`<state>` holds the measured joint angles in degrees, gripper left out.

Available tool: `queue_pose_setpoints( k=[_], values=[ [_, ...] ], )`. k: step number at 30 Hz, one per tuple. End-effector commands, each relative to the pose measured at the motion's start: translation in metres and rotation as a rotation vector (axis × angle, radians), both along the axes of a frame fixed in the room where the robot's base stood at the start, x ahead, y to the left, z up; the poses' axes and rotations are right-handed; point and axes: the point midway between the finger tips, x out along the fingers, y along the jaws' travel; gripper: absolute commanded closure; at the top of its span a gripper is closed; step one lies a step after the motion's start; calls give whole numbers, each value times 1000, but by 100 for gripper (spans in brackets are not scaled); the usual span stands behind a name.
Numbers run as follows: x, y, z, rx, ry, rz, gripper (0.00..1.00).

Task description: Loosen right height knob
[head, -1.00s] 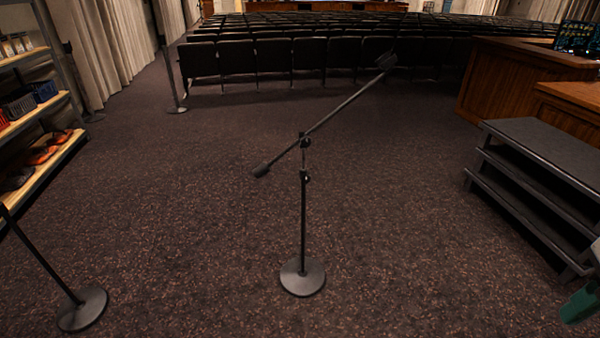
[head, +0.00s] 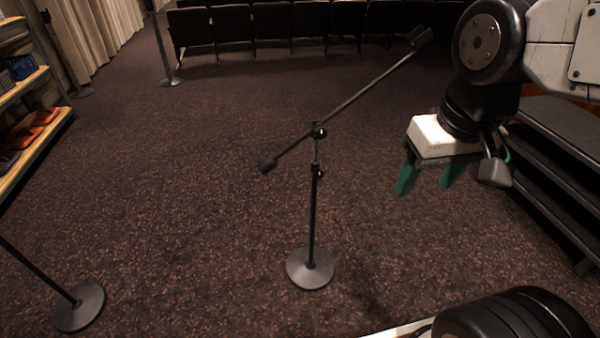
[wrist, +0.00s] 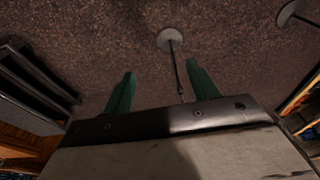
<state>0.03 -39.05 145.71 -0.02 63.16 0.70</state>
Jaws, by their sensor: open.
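A black microphone stand (head: 313,215) with a round grey base stands upright in the middle of the head view, its boom arm (head: 365,88) slanting up to the right. A small dark height knob (head: 318,172) sits on the upright below the boom joint. My gripper (head: 425,180) hangs to the right of the stand, apart from it, with its green fingers spread and nothing between them. In the wrist view my gripper (wrist: 160,82) shows both fingers apart, and the stand's base (wrist: 170,39) and pole lie beyond them. The knob cannot be made out there.
Another stand (head: 80,306) is at the lower left, near a shelf (head: 38,125) with orange items. Dark steps (head: 560,160) stand at the right behind my arm. Rows of seats (head: 270,30) are at the back. Carpet around the middle stand is clear.

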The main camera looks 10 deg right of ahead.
Motion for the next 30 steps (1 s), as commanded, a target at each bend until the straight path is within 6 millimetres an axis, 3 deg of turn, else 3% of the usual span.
queue_pose_setpoints(
  k=[9,18,24,30],
  values=[
    [167,10,-49,30,-276,-37,41],
    [304,18,-125,65,-578,-85,41],
    [364,23,-188,90,-780,-114,41],
    [393,25,-257,116,-980,-136,41]
  ],
)
